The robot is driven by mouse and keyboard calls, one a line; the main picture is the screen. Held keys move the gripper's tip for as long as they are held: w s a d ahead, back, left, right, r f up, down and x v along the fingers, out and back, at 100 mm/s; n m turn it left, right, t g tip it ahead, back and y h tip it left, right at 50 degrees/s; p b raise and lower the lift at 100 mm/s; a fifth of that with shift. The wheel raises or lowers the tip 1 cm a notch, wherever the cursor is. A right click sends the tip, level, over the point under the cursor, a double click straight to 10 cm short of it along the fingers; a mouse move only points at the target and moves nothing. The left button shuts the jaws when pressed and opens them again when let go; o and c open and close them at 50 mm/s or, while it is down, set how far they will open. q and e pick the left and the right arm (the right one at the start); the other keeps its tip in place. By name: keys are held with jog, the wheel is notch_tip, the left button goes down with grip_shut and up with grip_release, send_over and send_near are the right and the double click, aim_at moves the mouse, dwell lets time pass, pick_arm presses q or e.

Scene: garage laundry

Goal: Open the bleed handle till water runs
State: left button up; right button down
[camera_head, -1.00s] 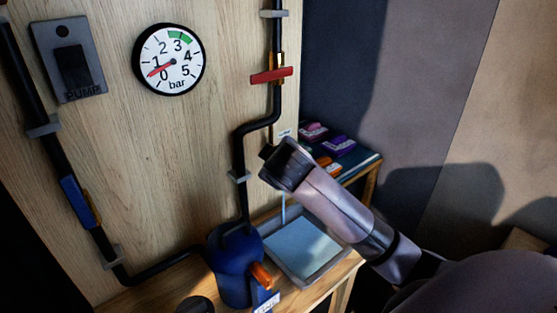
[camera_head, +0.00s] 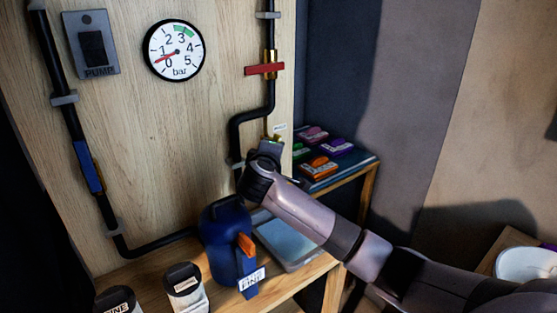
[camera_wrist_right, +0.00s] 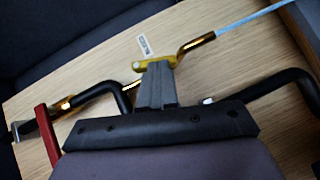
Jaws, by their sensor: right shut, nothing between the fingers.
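The yellow bleed handle (camera_wrist_right: 140,68) sits on the brass pipe beside a small white label (camera_wrist_right: 144,44) in the right wrist view. My right gripper (camera_wrist_right: 155,70) is shut and empty, its fingertips at the handle and seeming to touch it. A pale blue stream of water (camera_wrist_right: 245,17) leaves the brass spout (camera_wrist_right: 200,42). In the head view my right gripper (camera_head: 269,146) covers most of the bleed fitting and the stream. The grey tray (camera_head: 308,264) below holds pale blue water. The gauge (camera_head: 174,51) needle points between 0 and 1 bar. My left gripper is out of view.
A red valve handle (camera_head: 264,69) is on the pipe above. A blue jug (camera_head: 225,235) stands left of the tray, with white-labelled containers (camera_head: 185,285) at the front. A shelf (camera_head: 345,177) with coloured packets is at the right. A blue handle (camera_head: 87,167) is on the left pipe.

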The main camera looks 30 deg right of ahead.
jog(key=shift+f+n+t+h, duration=0.3)
jog(key=shift+f+n+h, duration=0.15)
jog(key=shift+f, duration=0.2)
jog(key=shift+a+f, duration=0.1)
dwell(0.7)
